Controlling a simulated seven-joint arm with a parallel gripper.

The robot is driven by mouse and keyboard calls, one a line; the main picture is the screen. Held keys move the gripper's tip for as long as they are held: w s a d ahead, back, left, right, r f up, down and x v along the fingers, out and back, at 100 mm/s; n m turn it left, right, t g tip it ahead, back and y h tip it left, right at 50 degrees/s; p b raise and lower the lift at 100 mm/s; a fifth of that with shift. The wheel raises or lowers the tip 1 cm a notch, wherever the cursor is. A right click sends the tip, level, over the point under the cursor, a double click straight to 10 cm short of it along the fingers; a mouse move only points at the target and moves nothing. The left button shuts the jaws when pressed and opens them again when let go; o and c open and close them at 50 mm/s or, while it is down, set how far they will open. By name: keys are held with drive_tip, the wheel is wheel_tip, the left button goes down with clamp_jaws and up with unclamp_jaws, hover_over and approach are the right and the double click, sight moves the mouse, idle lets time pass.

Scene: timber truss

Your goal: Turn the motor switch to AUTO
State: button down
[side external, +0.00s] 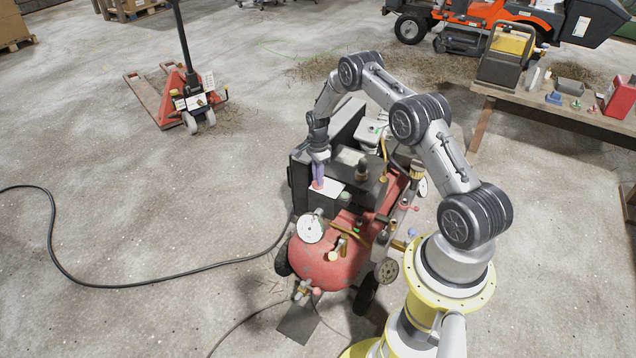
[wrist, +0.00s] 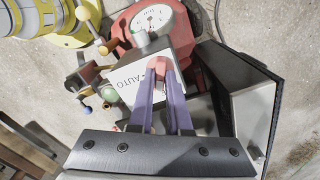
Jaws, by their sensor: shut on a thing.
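The motor switch is a red knob (wrist: 159,66) on a white label plate (wrist: 125,80) on top of the compressor's black box. In the side external view my gripper (side external: 318,184) reaches down onto the white plate (side external: 328,190), and the fingers cover most of the knob. The knob's exact pointing direction cannot be told. The red compressor tank (side external: 325,265) lies below and in front of the box.
A pressure gauge (side external: 310,229) stands close to the plate, with brass valves (side external: 333,256) and pipes around it. A black hose (side external: 150,269) runs over the floor at left. A workbench (side external: 560,118) stands at the right. The concrete floor at left is mostly clear.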

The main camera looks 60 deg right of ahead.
drive_tip(key=shift+m, duration=0.3)
drive_tip(key=m, duration=0.5)
drive_tip(key=shift+r, duration=0.1)
drive_tip(key=shift+m, duration=0.4)
drive_tip(key=m, duration=0.5)
drive_tip(key=c, duration=0.5)
unclamp_jaws()
drive_tip(key=shift+c, duration=0.2)
drive_tip(key=shift+r, duration=2.95)
